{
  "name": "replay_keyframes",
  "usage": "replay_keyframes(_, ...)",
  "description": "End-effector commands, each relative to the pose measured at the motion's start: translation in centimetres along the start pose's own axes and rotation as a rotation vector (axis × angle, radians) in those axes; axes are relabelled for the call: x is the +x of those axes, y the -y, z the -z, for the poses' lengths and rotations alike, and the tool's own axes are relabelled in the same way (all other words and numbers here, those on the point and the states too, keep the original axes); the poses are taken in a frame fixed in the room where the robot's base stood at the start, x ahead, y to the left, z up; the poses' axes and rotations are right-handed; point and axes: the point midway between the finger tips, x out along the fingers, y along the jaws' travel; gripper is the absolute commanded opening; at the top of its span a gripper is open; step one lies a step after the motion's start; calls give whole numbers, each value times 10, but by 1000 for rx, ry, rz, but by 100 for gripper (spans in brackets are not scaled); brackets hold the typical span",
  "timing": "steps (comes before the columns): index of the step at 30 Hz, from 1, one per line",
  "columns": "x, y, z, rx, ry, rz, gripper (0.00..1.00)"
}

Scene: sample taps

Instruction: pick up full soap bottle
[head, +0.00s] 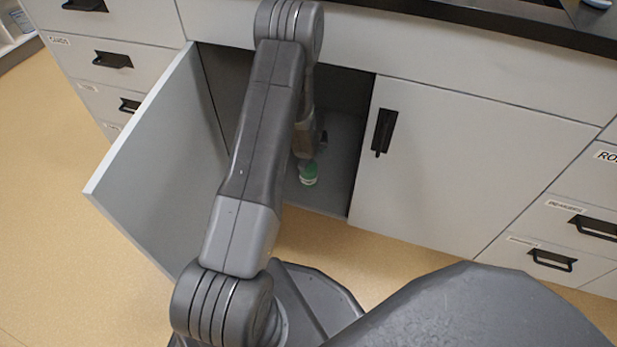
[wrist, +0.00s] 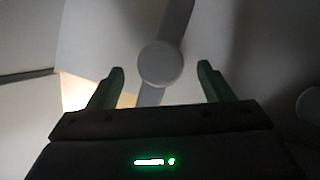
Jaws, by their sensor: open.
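A small green and white object (head: 308,173), which looks like the soap bottle, stands on the floor of the open cabinet in the head view, close below the end of my arm. Whether it is full cannot be told. My gripper (wrist: 161,70) is open in the wrist view, its two fingers apart with nothing clasped between them. A round grey piece with a bar or pipe (wrist: 160,64) shows beyond the fingers; what it is cannot be told. I do not clearly make out the bottle in the wrist view. In the head view my arm hides most of the gripper.
The left cabinet door (head: 165,165) is swung open beside my arm. The right door (head: 440,165) is shut. My arm reaches into the dark opening below the black worktop (head: 480,22). Drawers flank both sides. Tan floor (head: 60,200) is clear at left.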

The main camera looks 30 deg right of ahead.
Motion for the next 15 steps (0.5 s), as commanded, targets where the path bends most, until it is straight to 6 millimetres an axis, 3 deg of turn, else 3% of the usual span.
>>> replay_keyframes(9, 41, 1, -2, 1, -1, 0, 74)
replay_keyframes(15, 52, 1, -3, 1, 0, 0, 74)
